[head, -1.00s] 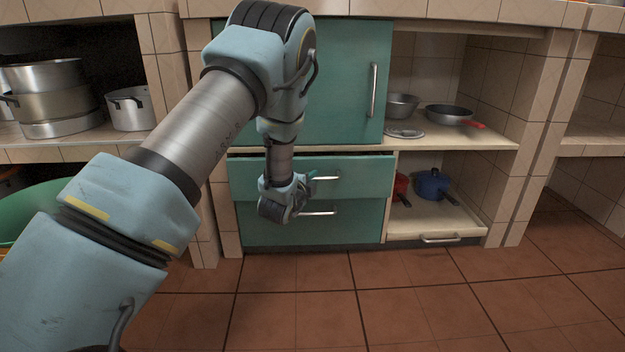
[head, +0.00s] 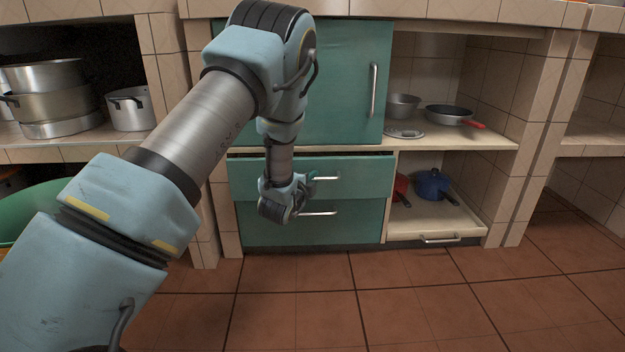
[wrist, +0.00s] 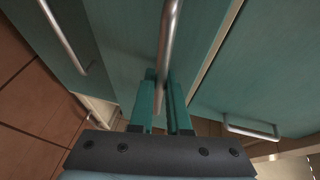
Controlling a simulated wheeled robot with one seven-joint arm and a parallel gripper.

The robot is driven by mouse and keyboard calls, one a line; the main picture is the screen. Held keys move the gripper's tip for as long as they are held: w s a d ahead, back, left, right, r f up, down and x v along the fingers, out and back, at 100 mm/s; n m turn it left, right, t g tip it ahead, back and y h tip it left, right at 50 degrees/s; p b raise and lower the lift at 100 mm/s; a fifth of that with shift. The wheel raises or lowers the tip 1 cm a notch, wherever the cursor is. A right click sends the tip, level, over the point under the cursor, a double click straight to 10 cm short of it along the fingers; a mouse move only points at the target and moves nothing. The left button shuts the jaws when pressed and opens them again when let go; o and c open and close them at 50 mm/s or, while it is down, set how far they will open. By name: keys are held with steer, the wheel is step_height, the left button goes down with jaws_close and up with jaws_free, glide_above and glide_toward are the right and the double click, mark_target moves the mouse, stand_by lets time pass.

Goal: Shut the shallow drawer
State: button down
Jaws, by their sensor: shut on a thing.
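The shallow drawer is the upper teal drawer (head: 360,178), under the teal cupboard door. Its front stands slightly proud of the cabinet. My gripper (head: 308,184) is at this drawer's bar handle (head: 328,178), which also shows in the wrist view (wrist: 171,35). In the wrist view the handle bar runs between the two green fingers of my gripper (wrist: 160,95), which are shut on it. In the head view my wrist hides the left part of the drawer front and the fingertips are hard to make out.
A second teal drawer (head: 350,225) with its own handle lies below. The teal door (head: 345,80) above is shut. To the right, a pull-out shelf (head: 450,222) carries a blue pot (head: 432,184). The tiled floor (head: 420,290) in front is clear.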

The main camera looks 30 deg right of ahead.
stand_by(0.4)
steer(key=shift+w+d, duration=0.3)
steer(key=shift+w, duration=0.4)
steer(key=shift+w+d, duration=0.3)
steer(key=shift+w, duration=0.35)
steer(key=shift+w+d, duration=0.3)
steer(key=shift+w, duration=0.4)
steer(key=c, duration=1.2)
jaws_free()
steer(key=shift+o, duration=0.2)
steer(key=p+v, duration=0.3)
steer(key=v, duration=0.7)
steer(key=shift+s+a, duration=0.25)
steer(key=shift+s, duration=0.05)
steer(key=shift+a+r+p, duration=0.1)
steer(key=shift+p, duration=0.2)
